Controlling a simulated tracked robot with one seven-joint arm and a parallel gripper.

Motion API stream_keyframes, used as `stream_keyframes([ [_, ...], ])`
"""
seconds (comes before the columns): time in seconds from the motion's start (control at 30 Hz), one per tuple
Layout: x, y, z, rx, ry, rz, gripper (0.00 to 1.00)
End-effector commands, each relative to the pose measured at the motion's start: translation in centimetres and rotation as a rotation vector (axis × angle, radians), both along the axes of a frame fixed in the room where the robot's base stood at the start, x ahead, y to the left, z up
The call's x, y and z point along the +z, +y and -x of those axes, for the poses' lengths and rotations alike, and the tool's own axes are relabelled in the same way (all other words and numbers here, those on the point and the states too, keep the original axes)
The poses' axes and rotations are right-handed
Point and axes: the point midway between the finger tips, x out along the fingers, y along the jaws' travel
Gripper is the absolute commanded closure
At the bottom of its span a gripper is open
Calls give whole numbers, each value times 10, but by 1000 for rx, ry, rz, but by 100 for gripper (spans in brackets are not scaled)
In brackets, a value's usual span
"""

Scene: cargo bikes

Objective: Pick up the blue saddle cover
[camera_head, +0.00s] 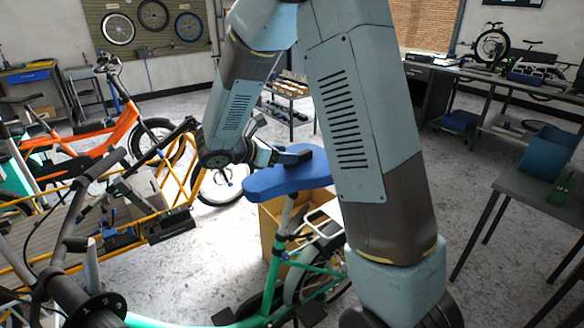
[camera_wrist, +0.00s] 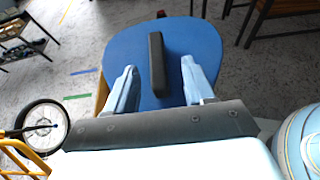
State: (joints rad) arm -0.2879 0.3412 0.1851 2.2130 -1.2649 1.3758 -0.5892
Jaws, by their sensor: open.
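The blue saddle cover (camera_head: 300,179) sits on the seat of a green bike. It also shows in the wrist view as a wide blue surface (camera_wrist: 205,45) with a dark raised bar (camera_wrist: 157,52) on top. My gripper (camera_head: 274,153) is open just over the cover. In the wrist view my two fingers (camera_wrist: 158,68) stand on either side of the dark bar, with a gap to it on both sides. Their height above the cover is hard to tell. My own wrist hides the cover's near edge in that view.
The green bike frame (camera_head: 264,318) stands below the seat, with a cardboard box (camera_head: 270,228) beside it. An orange cargo bike (camera_head: 90,150) is at the left. A grey table with a blue bin (camera_head: 548,150) is at the right. Open floor (camera_head: 205,262) lies between the bikes.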

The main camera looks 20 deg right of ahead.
Motion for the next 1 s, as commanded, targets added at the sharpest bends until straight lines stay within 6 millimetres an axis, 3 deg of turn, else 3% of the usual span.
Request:
stream_keyframes([
  [0.27,-7,-12,-4,-1,1,1,47],
  [0.57,-24,-44,-16,-2,1,0,47],
  [0.8,-25,-47,-17,0,0,0,47],
  [1.0,-25,-46,-17,0,0,0,64],
])
